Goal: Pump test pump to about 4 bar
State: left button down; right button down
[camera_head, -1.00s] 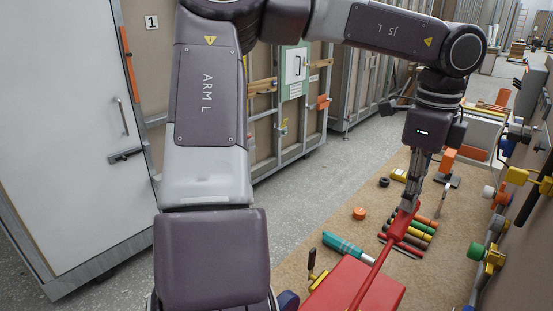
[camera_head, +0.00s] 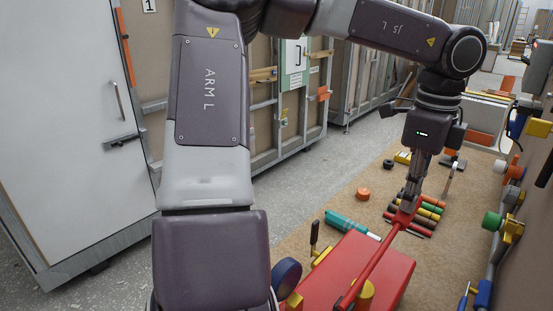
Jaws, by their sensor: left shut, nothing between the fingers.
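The test pump is a red box (camera_head: 389,264) at the bottom of the view, with a long red lever (camera_head: 374,262) slanting up from its front to the far right. My left gripper (camera_head: 406,207) points down at the lever's far end. Its fingers are shut and appear to touch or nearly touch the lever end; whether they touch cannot be told. No pressure gauge face can be read. My left arm hides part of the scene at the lower left. My right gripper is not in view.
A teal tube (camera_head: 348,224) and an orange cap (camera_head: 362,193) lie to the left. Valves and pipes, one with a green knob (camera_head: 492,221), line the right wall.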

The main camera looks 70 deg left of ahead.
pick_arm(q)
notch_tip(320, 180, up, 10)
jog(key=p, duration=0.6)
